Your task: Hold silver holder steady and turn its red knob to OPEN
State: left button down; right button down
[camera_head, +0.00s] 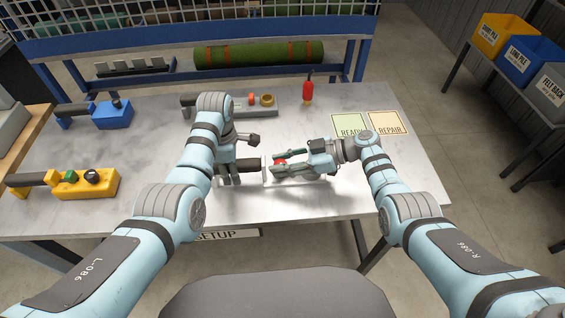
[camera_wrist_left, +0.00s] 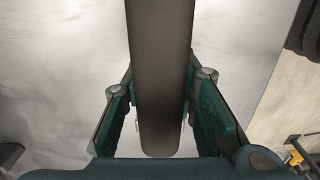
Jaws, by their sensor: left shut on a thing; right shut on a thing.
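The silver holder (camera_head: 264,171) is between my two grippers above the middle of the table; most of its body is hidden by the right fingers. My left gripper (camera_head: 230,178) is shut on its dark handle, which also shows as a dark grey bar (camera_wrist_left: 160,80) between the fingers in the left wrist view. The red knob (camera_head: 281,161) shows between the fingers of my right gripper (camera_head: 277,168), which are shut on it. The knob's marking cannot be read.
A blue holder (camera_head: 113,116) and a yellow holder (camera_head: 88,185) lie at left. A red bottle (camera_head: 307,91) stands near the back. READY (camera_head: 349,124) and REPAIR (camera_head: 388,123) cards lie at right.

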jog(key=shift+s+a, duration=0.1)
jog(key=c, duration=1.5)
grip_release()
jog(key=v, duration=1.1)
jog(key=shift+s+d+r, duration=0.1)
jog(key=shift+s+d, duration=0.05)
jog(key=shift+d, duration=0.2)
jog(key=shift+d+r, duration=0.1)
jog(key=shift+d, duration=0.1)
